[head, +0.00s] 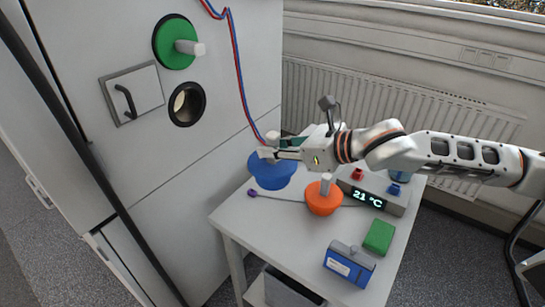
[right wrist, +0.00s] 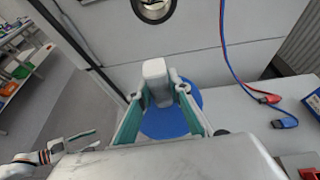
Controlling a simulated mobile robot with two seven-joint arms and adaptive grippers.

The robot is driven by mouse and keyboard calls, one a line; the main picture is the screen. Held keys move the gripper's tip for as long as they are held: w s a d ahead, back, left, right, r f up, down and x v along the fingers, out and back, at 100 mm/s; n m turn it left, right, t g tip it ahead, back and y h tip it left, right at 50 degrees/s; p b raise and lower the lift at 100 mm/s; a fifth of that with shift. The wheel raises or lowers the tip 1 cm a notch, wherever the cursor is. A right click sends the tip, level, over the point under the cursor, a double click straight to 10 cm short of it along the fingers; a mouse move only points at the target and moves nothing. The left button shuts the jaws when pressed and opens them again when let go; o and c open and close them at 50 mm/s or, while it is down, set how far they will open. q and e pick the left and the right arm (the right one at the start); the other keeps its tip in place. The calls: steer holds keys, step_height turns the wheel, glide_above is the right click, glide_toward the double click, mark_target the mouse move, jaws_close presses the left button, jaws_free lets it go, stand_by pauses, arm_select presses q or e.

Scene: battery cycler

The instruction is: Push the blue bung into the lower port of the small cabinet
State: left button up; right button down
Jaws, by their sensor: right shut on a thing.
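The blue bung (head: 268,175) is a blue disc with a pale handle, over the back left corner of the table. My right gripper (head: 270,150) is shut on its handle. In the right wrist view, the handle (right wrist: 156,82) stands between the teal fingers, with the blue disc (right wrist: 170,120) beyond. I cannot tell whether the disc touches the table. The lower port (head: 187,104) is an open, dark-rimmed round hole in the cabinet (head: 200,180), left of and above the bung. My left gripper (right wrist: 85,141) shows small in the right wrist view, its fingers apart and empty.
A green bung (head: 170,45) fills the upper port. A square door (head: 135,88) is beside the lower port. The table holds an orange bung (head: 322,204), a temperature display unit (head: 375,195), a green block (head: 379,236) and a blue box (head: 348,265). Red and blue cables (head: 238,75) hang behind.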

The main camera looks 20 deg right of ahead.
mark_target(272, 134)
step_height(272, 134, up, 2)
steer(key=shift+r+p, duration=0.25)
steer(key=shift+p, duration=0.4)
steer(key=shift+r, duration=1.2)
steer(key=shift+f, duration=0.1)
